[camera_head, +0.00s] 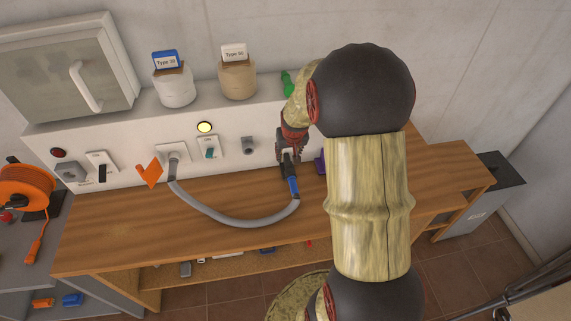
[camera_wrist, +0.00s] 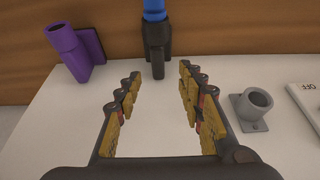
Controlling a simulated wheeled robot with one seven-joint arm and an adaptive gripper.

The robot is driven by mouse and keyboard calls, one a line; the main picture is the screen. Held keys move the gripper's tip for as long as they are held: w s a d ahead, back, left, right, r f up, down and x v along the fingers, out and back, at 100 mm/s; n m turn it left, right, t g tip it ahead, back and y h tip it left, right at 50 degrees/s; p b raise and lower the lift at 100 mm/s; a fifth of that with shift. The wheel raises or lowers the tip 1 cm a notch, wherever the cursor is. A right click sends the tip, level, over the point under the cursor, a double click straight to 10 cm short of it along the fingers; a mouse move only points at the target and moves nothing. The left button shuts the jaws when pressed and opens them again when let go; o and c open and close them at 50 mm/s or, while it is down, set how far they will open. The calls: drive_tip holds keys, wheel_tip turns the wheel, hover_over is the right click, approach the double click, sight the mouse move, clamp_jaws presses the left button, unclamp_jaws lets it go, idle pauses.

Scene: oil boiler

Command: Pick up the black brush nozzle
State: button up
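The black brush nozzle (camera_wrist: 156,42) is ahead of my gripper in the wrist view, with a blue part (camera_wrist: 154,8) at its top. In the head view the black piece (camera_head: 287,171) sits by the white panel, with the blue part (camera_head: 293,188) joined to the grey hose. My gripper (camera_wrist: 160,72) is open, with nothing between its fingers. The nozzle lies just beyond the fingertips, roughly centred between them. In the head view my gripper (camera_head: 289,153) is just above the nozzle and partly covers it.
A purple holder (camera_wrist: 78,52) stands left of the nozzle in the wrist view. A grey socket (camera_wrist: 252,107) is to the right. The grey hose (camera_head: 235,220) curves over the wooden counter (camera_head: 120,230) to a wall outlet (camera_head: 172,153). An orange flag-like piece (camera_head: 150,174) is left of it.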

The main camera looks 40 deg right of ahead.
sight(288, 160)
drive_tip(key=x, duration=0.2)
drive_tip(key=shift+w+f, duration=0.15)
drive_tip(key=shift+f, duration=0.25)
drive_tip(key=shift+d+f+b, duration=0.2)
drive_tip(key=shift+f+b, duration=0.1)
drive_tip(key=shift+f, duration=0.25)
drive_tip(key=x, duration=0.4)
drive_tip(key=shift+b, duration=0.35)
drive_tip(key=shift+r, duration=0.1)
drive_tip(key=c, duration=0.4)
clamp_jaws()
